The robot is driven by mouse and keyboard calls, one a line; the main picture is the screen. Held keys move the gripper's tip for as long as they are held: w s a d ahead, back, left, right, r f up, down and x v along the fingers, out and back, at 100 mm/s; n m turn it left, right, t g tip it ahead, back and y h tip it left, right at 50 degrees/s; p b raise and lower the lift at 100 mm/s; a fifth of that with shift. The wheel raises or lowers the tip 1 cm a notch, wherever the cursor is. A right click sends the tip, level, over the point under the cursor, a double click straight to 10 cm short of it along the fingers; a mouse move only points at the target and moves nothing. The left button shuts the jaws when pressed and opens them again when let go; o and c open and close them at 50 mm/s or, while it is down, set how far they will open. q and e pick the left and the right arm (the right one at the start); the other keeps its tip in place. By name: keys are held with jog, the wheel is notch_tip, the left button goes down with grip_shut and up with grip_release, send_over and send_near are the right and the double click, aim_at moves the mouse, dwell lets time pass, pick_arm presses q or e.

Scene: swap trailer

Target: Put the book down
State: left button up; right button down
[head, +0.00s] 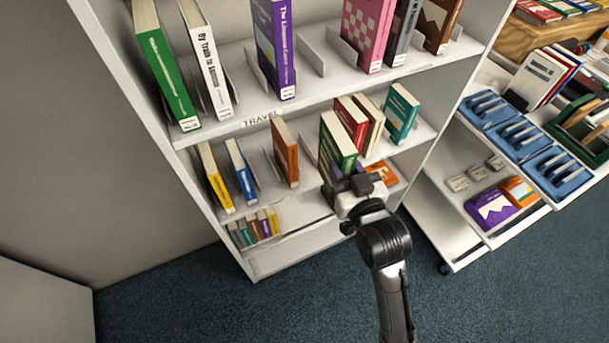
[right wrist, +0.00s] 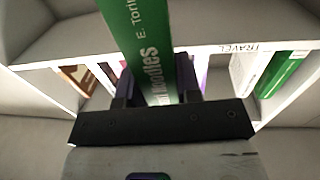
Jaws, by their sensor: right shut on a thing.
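My right gripper (head: 350,184) is shut on a green book (head: 338,142) at the middle shelf (head: 262,215) of the white bookcase. The book is upright and slightly tilted in the head view. In the right wrist view the green book (right wrist: 150,50) stands between the two fingers of my right gripper (right wrist: 155,92), with white lettering on its spine. The gripper hides the book's lower end, so I cannot tell whether it touches the shelf. My left gripper is not in view.
Red and cream books (head: 352,122) and a teal book (head: 401,112) stand just right of the held book. An orange book (head: 381,174) lies flat beside the gripper. An orange-brown book (head: 285,152) stands to the left, with bare shelf between. A trolley (head: 450,228) stands at right.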

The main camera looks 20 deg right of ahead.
jog(key=w+a+f+n+y, duration=0.1)
jog(key=w+f+y, duration=0.15)
jog(key=w, duration=1.35)
notch_tip(320, 180, down, 10)
jog(key=shift+w+f+p, duration=0.15)
jog(key=shift+w+p, duration=0.15)
jog(key=shift+w, duration=0.05)
jog(key=shift+f, duration=0.1)
jog(key=c, duration=0.8)
grip_release()
jog(key=shift+f, duration=0.1)
